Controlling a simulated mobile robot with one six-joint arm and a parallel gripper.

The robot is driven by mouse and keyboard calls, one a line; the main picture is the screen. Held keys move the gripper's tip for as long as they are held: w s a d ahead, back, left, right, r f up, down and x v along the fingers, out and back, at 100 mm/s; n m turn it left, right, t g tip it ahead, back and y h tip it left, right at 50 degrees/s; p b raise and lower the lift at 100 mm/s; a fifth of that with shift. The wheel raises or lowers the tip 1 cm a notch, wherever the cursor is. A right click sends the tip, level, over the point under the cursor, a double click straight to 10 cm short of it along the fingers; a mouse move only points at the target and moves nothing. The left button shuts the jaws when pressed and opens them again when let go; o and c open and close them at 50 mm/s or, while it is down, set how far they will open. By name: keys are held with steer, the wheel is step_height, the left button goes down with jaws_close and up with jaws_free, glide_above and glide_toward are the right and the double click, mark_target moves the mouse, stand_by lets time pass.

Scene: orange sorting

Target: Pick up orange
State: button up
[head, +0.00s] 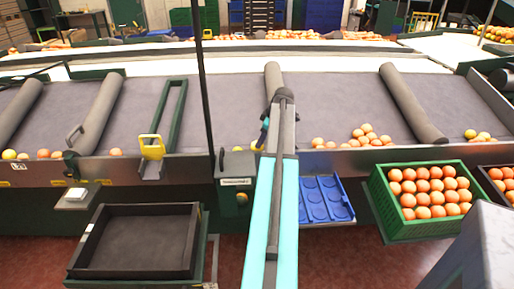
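Several oranges lie on the grey sorting belt (330,95), gathered along its near edge. The largest loose group of oranges (366,134) is right of my arm, with a few more oranges (318,142) closer to it. More oranges (478,135) lie at the far right, and a few oranges (43,154) at the left. A green crate (430,227) at the right is full of oranges. My teal and dark arm reaches forward over the belt edge at the centre. My gripper's fingers cannot be made out; the arm hides its end.
An empty black tray (90,240) stands at front left. A blue tray with round recesses (325,198) sits just right of my arm. Grey rollers (412,103) cross the belt. A thin dark post (202,85) stands left of my arm. A yellow-handled frame (151,146) sits at the belt edge.

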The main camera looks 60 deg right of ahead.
steer(key=shift+w+f, duration=0.1)
steer(key=shift+f, duration=0.2)
steer(key=shift+p+x, duration=0.55)
steer(key=shift+x, duration=2.05)
steer(key=c, duration=0.9)
steer(key=shift+o, duration=0.2)
steer(key=shift+r, duration=0.2)
step_height(320, 180, up, 9)
steer(key=shift+r+b, duration=0.25)
steer(key=shift+b, duration=0.4)
steer(key=shift+r, duration=0.1)
